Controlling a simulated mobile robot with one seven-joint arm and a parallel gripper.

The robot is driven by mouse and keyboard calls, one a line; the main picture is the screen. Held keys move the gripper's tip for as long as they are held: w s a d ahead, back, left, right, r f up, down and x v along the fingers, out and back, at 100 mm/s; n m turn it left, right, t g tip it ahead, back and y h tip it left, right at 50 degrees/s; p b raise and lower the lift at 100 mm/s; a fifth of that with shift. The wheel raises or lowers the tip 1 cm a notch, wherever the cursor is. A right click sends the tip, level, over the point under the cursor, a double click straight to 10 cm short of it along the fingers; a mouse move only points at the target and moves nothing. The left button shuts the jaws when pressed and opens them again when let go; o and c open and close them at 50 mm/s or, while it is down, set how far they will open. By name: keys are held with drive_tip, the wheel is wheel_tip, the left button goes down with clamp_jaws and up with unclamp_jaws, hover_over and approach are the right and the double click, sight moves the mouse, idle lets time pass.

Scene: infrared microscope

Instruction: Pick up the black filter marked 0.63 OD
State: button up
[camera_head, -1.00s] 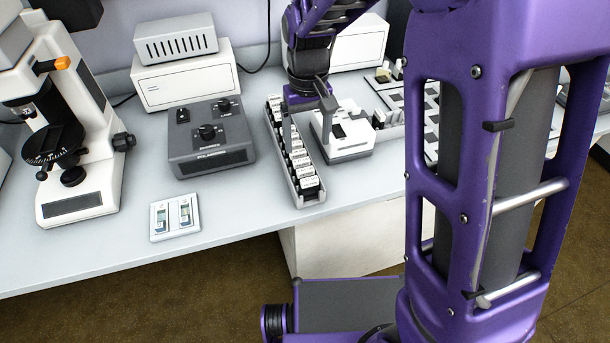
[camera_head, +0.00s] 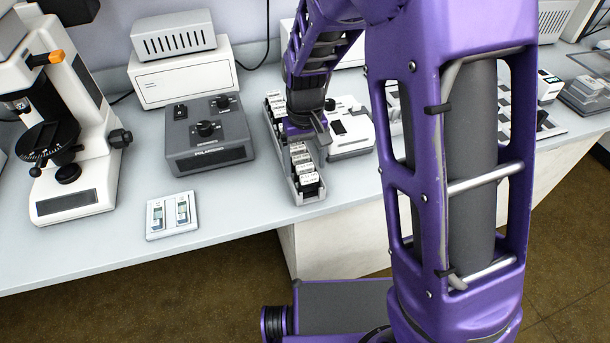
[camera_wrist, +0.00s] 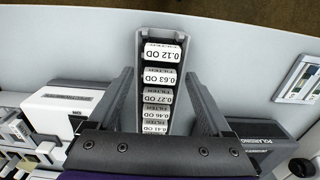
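The black filter marked 0.63 OD (camera_wrist: 158,78) stands in a narrow grey rack (camera_wrist: 182,122), second from the far end in the wrist view. Its white label is readable. The filter marked 0.12 OD (camera_wrist: 163,53) is beyond it and the one marked 0.27 OD (camera_wrist: 157,97) is on the near side. My gripper (camera_wrist: 160,76) is open and empty, one finger on each side of the rack, with the tips near the 0.63 OD filter's row. In the head view my gripper (camera_head: 312,132) is over the rack (camera_head: 312,197) and hides its middle.
A white device (camera_head: 350,130) stands close to the right of the rack. A grey control box (camera_head: 207,145) is to its left. A white two-window panel (camera_head: 172,215) and a microscope (camera_head: 75,195) are farther left. Bench in front of the rack is clear.

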clamp_jaws()
